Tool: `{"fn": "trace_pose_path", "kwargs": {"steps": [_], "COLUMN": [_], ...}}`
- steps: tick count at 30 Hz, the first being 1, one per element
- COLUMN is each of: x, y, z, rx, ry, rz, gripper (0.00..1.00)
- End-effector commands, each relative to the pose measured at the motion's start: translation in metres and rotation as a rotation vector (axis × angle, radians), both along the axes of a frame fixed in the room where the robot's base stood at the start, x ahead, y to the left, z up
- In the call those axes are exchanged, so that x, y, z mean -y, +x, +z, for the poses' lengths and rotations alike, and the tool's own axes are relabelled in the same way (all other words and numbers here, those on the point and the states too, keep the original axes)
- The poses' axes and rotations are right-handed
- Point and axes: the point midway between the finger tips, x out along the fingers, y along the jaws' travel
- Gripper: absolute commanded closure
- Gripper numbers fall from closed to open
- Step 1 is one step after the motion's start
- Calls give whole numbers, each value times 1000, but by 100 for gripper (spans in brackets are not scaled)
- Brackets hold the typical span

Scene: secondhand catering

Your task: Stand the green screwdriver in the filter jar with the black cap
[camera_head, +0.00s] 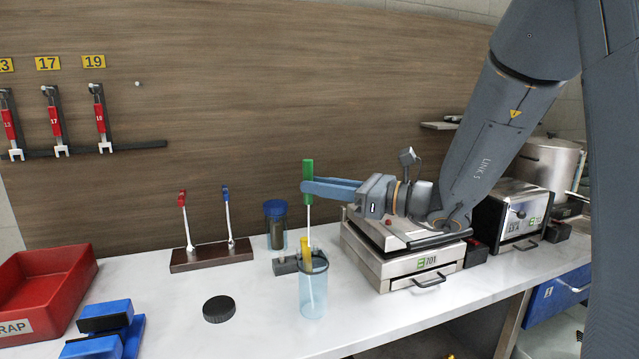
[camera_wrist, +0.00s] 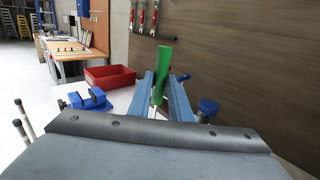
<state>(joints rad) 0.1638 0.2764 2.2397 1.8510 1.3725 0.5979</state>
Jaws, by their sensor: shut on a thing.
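My gripper (camera_head: 309,186) is shut on the green screwdriver (camera_head: 308,169) by its handle and holds it upright, shaft down. In the wrist view the green handle (camera_wrist: 163,62) stands between the fingers, leaning slightly. The open, clear bluish jar (camera_head: 314,292) stands on the counter below, with a yellow-handled tool (camera_head: 305,248) in it. The green screwdriver's shaft points down towards this jar's mouth; I cannot tell whether its tip is inside. A loose black cap (camera_head: 218,309) lies flat on the counter to the left of the jar.
A jar with a blue cap (camera_head: 275,209) stands behind. A dark wooden rack (camera_head: 210,256) holds a red and a blue-handled tool. A red bin (camera_head: 42,290) and blue vise (camera_head: 105,335) are at left. A metal appliance (camera_head: 405,262) sits close right of the open jar.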

Motion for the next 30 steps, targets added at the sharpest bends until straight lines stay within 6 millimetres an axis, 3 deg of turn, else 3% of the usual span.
{"fn": "trace_pose_path", "kwargs": {"steps": [30], "x": [0], "y": [0], "z": [-75], "rx": [0], "ry": [1], "rz": [0], "gripper": [100]}}
